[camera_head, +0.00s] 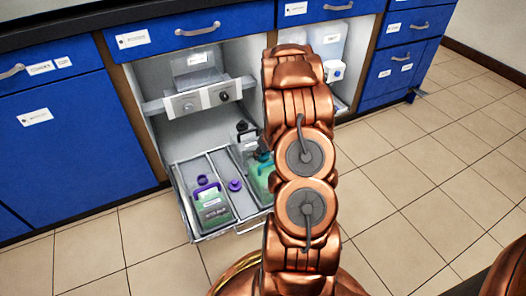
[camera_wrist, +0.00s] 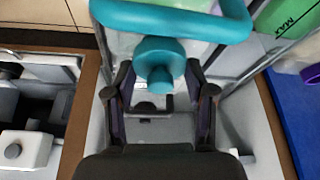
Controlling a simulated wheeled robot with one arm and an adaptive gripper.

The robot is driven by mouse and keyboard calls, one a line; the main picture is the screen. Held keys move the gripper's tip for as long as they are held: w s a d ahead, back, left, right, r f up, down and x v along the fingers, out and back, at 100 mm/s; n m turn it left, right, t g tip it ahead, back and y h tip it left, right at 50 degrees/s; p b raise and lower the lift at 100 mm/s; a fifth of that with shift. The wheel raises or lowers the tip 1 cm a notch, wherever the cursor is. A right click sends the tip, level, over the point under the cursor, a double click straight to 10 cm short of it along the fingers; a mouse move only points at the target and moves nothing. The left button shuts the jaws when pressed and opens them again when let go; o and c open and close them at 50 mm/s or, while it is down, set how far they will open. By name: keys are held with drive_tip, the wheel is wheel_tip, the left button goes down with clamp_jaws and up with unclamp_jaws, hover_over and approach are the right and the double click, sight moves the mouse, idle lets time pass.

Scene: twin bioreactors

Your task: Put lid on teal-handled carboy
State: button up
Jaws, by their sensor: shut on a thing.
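The teal-handled carboy (camera_head: 261,176) holds green liquid and stands in the pulled-out tray, partly hidden behind my arm in the head view. In the wrist view its teal handle (camera_wrist: 175,20) spans the top of the picture. A round teal lid (camera_wrist: 160,55) with a knob sits between the fingers of my gripper (camera_wrist: 162,92), beside the handle. My gripper is shut on this lid. I cannot tell whether the lid touches the carboy's neck, which is hidden. In the head view my arm hides the gripper's fingertips.
The purple-handled carboy (camera_head: 211,208) stands in the tray's left part, with a purple lid (camera_head: 235,185) lying to its right. A dark-capped container stands behind the teal-handled carboy. Blue cabinets (camera_head: 75,130) flank the open bay. The tiled floor (camera_head: 420,190) at right is clear.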

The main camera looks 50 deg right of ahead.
drive_tip(key=o, duration=1.2)
wheel_tip(320, 180, up, 6)
drive_tip(key=p, duration=0.7)
drive_tip(key=shift+p, duration=0.4)
clamp_jaws()
idle(0.5)
idle(0.8)
drive_tip(key=shift+f, duration=0.1)
